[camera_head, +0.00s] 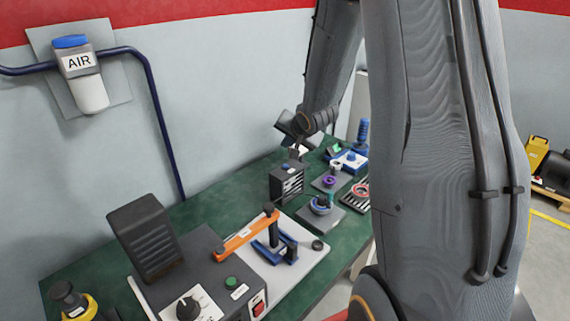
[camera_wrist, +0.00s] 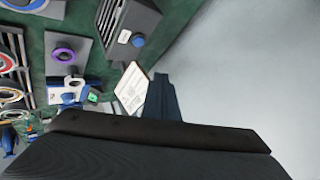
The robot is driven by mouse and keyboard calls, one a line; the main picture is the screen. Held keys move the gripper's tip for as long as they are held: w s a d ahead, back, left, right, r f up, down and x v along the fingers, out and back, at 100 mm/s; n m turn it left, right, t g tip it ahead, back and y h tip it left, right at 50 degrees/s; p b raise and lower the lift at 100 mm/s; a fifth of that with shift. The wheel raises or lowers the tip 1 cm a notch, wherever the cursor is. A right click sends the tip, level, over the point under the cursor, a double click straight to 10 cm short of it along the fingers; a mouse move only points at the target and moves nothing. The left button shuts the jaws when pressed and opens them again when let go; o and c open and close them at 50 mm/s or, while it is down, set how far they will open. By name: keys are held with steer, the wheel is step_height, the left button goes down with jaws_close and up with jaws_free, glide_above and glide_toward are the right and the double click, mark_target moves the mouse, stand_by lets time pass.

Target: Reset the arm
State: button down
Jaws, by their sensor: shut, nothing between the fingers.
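My arm reaches from the right over the back of the green bench in the head view. My gripper (camera_head: 297,154) is small there, above the bench behind a dark slotted box (camera_head: 287,183), and its fingers are partly hidden. In the wrist view my gripper (camera_wrist: 161,84) shows as narrow dark fingers, closed together with nothing between them. A white printed card (camera_wrist: 132,88) appears just left of the fingers in that view; I cannot tell whether they touch it.
The green bench (camera_head: 92,258) holds a clamp with an orange lever (camera_head: 245,236), a control box with a black knob (camera_head: 188,307), and fixtures with a purple ring (camera_wrist: 63,55). The wall with an AIR unit (camera_head: 80,75) stands behind. Floor at right is partly free.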

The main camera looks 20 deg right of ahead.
steer(key=s+a+r+n+g, duration=0.1)
steer(key=s+a+n+g, duration=0.35)
steer(key=s, duration=0.85)
steer(key=s+a+r+n+g, duration=0.15)
steer(key=s+a+n, duration=0.35)
steer(key=s+a, duration=0.55)
step_height(320, 180, down, 6)
steer(key=s+d+g+b, duration=0.1)
steer(key=s+b, duration=0.2)
steer(key=b, duration=0.1)
steer(key=shift+d+g, duration=0.4)
